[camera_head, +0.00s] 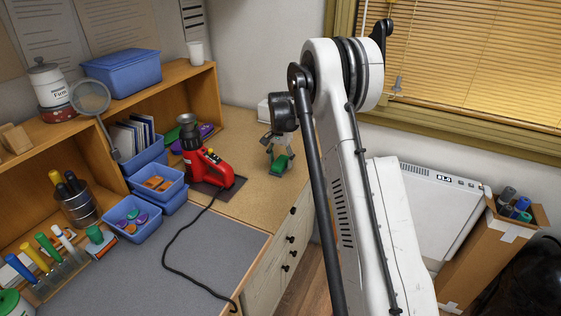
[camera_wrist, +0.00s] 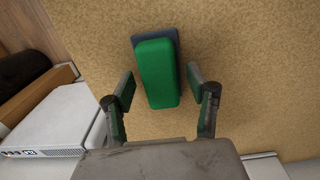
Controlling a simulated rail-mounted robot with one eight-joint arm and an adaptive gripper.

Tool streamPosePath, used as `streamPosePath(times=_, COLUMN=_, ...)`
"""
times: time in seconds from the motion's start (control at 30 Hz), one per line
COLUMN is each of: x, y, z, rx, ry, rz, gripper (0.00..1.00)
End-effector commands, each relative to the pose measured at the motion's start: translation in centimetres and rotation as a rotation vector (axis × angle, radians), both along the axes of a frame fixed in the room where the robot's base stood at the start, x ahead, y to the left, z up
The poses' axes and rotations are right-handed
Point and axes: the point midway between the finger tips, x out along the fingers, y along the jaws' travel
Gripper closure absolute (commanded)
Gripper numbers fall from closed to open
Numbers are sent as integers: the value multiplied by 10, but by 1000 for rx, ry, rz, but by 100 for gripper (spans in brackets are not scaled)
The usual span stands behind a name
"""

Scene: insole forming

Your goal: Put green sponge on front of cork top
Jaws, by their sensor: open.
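The green sponge (camera_wrist: 157,75) lies on the cork top (camera_wrist: 262,75), with a dark blue-grey layer or piece showing at its far edge. In the wrist view it lies between and beyond the fingertips of my gripper (camera_wrist: 162,85). The two fingers are apart, with a gap on each side of the sponge. In the head view the green sponge (camera_head: 281,164) shows just below my gripper (camera_head: 277,146), near the right part of the cork top (camera_head: 243,203). Whether the fingers reach down beside the sponge cannot be told.
A red heat tool (camera_head: 204,168) stands on a dark pad left of my gripper, its black cord running across the grey mat (camera_head: 205,265). Blue bins (camera_head: 138,219) and a wooden shelf (camera_head: 190,85) stand further left. The cork in front of the sponge is clear.

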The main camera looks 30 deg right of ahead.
Motion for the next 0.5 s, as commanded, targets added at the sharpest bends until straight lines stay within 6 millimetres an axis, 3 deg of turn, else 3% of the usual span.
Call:
streamPosePath(times=0.17, x=0, y=0, z=20, rx=0, ry=0, rz=0, gripper=48)
streamPosePath(times=0.5, x=0, y=0, z=87, rx=0, ry=0, rz=0, gripper=48)
